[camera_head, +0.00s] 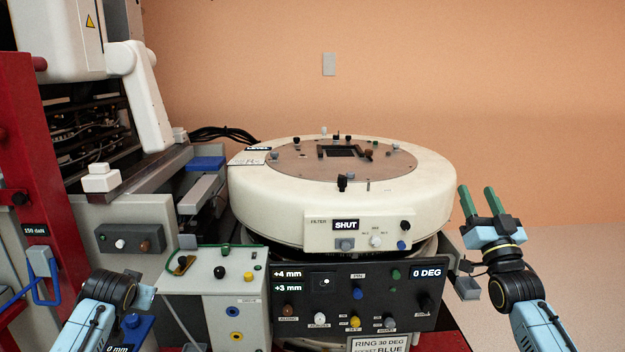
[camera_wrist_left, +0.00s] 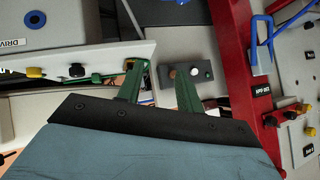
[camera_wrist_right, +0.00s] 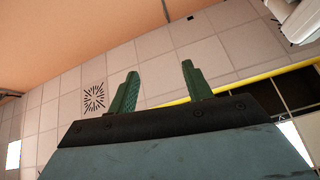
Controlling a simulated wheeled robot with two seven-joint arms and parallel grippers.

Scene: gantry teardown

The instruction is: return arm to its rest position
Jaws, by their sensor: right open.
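My right gripper (camera_head: 480,200) is raised to the right of the round cream ring unit (camera_head: 270,205), with its green fingers pointing up. It is open and empty, apart from the unit. In the right wrist view its fingers (camera_wrist_right: 160,78) stand apart before ceiling tiles. My left arm (camera_head: 95,318) is low at the left, below a grey panel; its fingertips cannot be made out in the head view. In the left wrist view the left gripper (camera_wrist_left: 160,80) has its green fingers apart, with a small knobbed block (camera_wrist_left: 207,72) showing beyond them. I see nothing held.
A black control panel (camera_head: 345,280) reads "0 DEG", under the ring unit marked "SHUT" (camera_head: 345,225). A white knob box (camera_head: 225,285) is close to my left arm. A red frame (camera_head: 20,150) stands at the far left. Free room lies right of the ring unit.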

